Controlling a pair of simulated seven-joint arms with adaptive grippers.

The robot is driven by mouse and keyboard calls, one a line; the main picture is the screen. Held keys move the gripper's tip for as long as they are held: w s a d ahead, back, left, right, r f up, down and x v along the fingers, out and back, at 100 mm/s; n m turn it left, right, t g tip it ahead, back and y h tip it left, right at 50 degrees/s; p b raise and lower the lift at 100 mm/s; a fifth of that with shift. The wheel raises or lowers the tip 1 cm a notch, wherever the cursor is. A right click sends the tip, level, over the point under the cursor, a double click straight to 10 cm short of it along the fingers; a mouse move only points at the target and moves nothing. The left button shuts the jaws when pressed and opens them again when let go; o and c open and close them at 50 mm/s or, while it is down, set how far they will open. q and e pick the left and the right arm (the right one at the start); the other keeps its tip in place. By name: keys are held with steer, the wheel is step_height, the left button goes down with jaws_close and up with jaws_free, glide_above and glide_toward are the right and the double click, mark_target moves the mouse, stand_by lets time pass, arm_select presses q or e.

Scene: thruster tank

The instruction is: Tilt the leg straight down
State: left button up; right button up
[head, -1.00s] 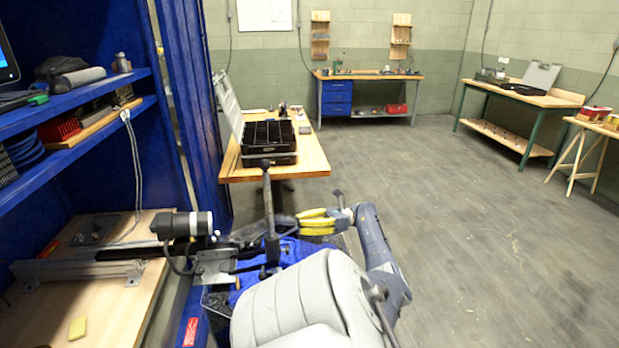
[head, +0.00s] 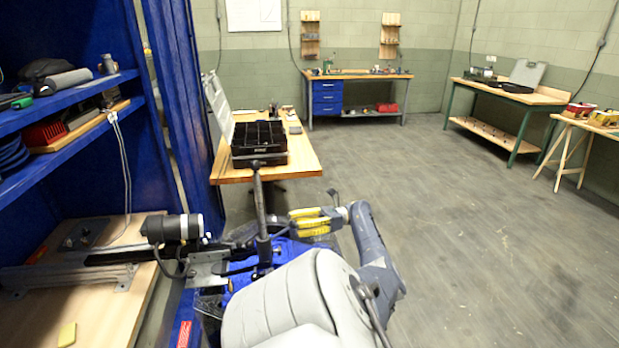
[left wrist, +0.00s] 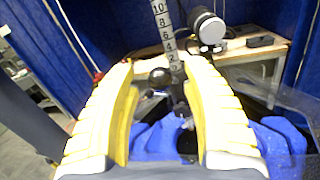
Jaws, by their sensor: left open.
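My left gripper (head: 314,221) has yellow ribbed fingers and is open, at the right of the tank fixture in the head view. In the left wrist view its fingers (left wrist: 165,115) stand wide apart with nothing held. A black ball knob (left wrist: 160,79) shows in the gap between them, beyond their middle. An upright dark rod with a knob (head: 262,215) stands left of the gripper. A black cylinder with a white band (head: 175,228) sits above a dark horizontal bar (head: 130,255); I cannot tell which part is the leg. The cylinder's round end (left wrist: 207,26) also shows in the wrist view. My right gripper is out of view.
A numbered scale strip (left wrist: 166,35) stands beyond the fingers. Blue material (head: 285,250) lies around the rod's base. Blue shelving (head: 60,100) stands at the left. A wooden table (head: 305,155) with a black organiser (head: 258,143) is behind. Open floor (head: 460,220) is at the right.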

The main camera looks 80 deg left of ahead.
arm_select(q)
steer(key=v, duration=0.6)
steer(key=shift+w, duration=0.3)
steer(key=shift+a, duration=0.1)
stand_by(0.4)
